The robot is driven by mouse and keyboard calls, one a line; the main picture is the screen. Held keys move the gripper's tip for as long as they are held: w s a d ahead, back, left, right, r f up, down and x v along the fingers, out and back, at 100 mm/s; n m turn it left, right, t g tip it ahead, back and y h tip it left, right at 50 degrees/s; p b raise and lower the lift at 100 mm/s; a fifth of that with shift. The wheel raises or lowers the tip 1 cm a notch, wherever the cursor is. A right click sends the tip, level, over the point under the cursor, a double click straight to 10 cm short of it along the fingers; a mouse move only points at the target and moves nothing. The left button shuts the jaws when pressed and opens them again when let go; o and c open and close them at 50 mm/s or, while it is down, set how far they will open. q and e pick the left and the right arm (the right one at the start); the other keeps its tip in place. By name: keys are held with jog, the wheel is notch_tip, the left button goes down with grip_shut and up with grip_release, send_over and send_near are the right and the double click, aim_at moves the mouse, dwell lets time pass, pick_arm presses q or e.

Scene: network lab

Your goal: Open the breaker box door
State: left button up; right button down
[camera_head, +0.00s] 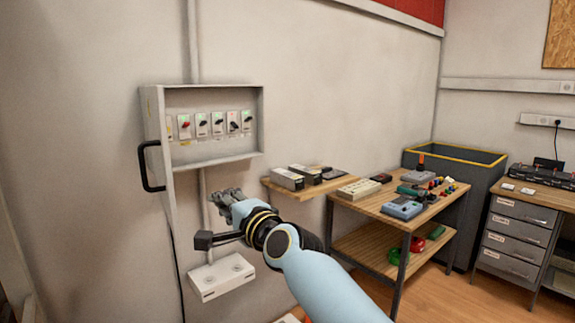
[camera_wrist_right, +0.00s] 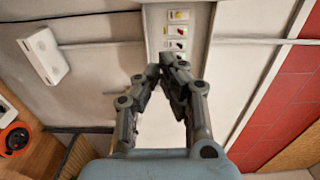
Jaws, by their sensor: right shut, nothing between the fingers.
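The grey breaker box (camera_head: 213,100) hangs on the wall at the left in the head view, with a row of switches showing inside, one of them red. Its door (camera_head: 157,120) stands open, swung out at the left side and seen nearly edge-on. The black door handle (camera_head: 150,166) is on its outer face. My right gripper (camera_head: 222,194) is just below the box, right of the door and apart from the handle. In the wrist view its fingertips (camera_wrist_right: 168,66) meet with nothing between them, and some switches (camera_wrist_right: 179,30) show beyond. My left gripper is not in view.
A white socket box (camera_head: 221,276) is low on the wall under the gripper. A wall shelf (camera_head: 310,185) with grey boxes is to the right. Further right are a wooden workbench (camera_head: 375,207) with tools, a dark bin (camera_head: 460,154) and a drawer cabinet (camera_head: 512,235).

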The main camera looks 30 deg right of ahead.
jog(key=shift+a, duration=0.25)
jog(key=s+d, duration=0.2)
jog(key=s, duration=1)
